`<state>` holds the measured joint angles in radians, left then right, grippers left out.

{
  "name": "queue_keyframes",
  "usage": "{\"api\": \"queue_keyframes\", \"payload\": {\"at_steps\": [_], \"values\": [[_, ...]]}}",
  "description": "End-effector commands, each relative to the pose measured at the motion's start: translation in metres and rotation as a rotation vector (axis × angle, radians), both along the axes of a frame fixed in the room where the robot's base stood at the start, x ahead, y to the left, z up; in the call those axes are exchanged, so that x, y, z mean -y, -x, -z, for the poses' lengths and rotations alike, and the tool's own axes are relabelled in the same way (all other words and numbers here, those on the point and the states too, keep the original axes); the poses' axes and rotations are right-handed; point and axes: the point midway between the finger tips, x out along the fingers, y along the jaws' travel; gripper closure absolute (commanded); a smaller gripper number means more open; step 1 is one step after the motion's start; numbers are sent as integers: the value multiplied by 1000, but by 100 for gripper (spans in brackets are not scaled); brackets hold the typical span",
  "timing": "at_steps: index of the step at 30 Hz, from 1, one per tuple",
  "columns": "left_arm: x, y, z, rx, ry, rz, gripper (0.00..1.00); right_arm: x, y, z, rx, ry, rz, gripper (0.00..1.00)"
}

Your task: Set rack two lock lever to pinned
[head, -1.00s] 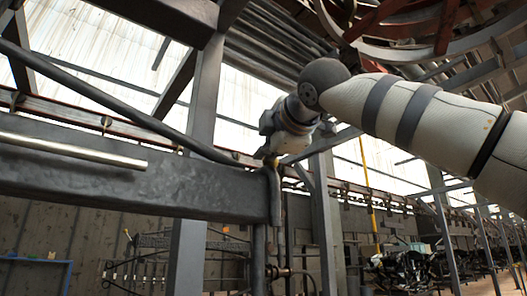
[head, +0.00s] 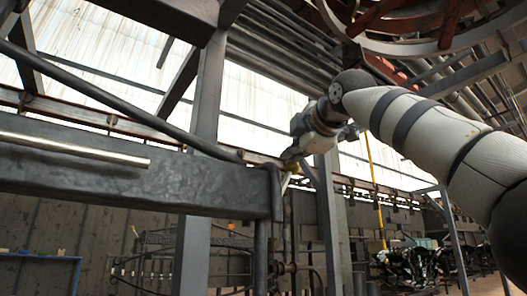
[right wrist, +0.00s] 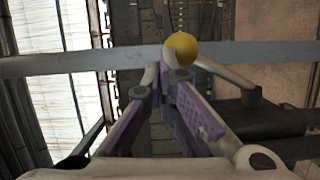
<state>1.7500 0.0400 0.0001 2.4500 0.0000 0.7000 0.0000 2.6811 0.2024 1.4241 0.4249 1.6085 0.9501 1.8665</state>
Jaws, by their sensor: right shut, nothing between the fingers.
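The lock lever shows in the right wrist view as a yellow ball knob (right wrist: 181,47) on a pale arm (right wrist: 222,77), which runs to a dark pivot by a dark beam. In the head view the small yellow knob (head: 291,166) is above and right of the beam's end, with the pale arm slanting down-left from it. My right gripper (right wrist: 164,75) is shut and empty, its tips close beside the knob; I cannot tell whether they touch it. In the head view the right gripper (head: 297,152) is small and partly hidden by its own wrist. My left gripper is out of view.
The thick dark beam (head: 120,180) with a silver rod (head: 70,148) crosses the left. Grey posts (head: 200,120) and a diagonal bar stand close by. A large rusty wheel frame (head: 440,25) hangs upper right. Dark machinery (head: 405,262) lies at the lower right.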

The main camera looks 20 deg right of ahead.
Motion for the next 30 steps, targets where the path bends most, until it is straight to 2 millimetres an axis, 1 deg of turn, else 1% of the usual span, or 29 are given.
{"api": "queue_keyframes", "payload": {"at_steps": [9,25,28,30], "values": [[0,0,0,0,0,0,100,8,-2,2,1,-1,0,100],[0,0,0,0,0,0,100,9,-3,2,1,-1,0,100],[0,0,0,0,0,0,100,9,1,-1,2,-1,1,100],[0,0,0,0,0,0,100,11,8,-6,3,0,2,100]]}}
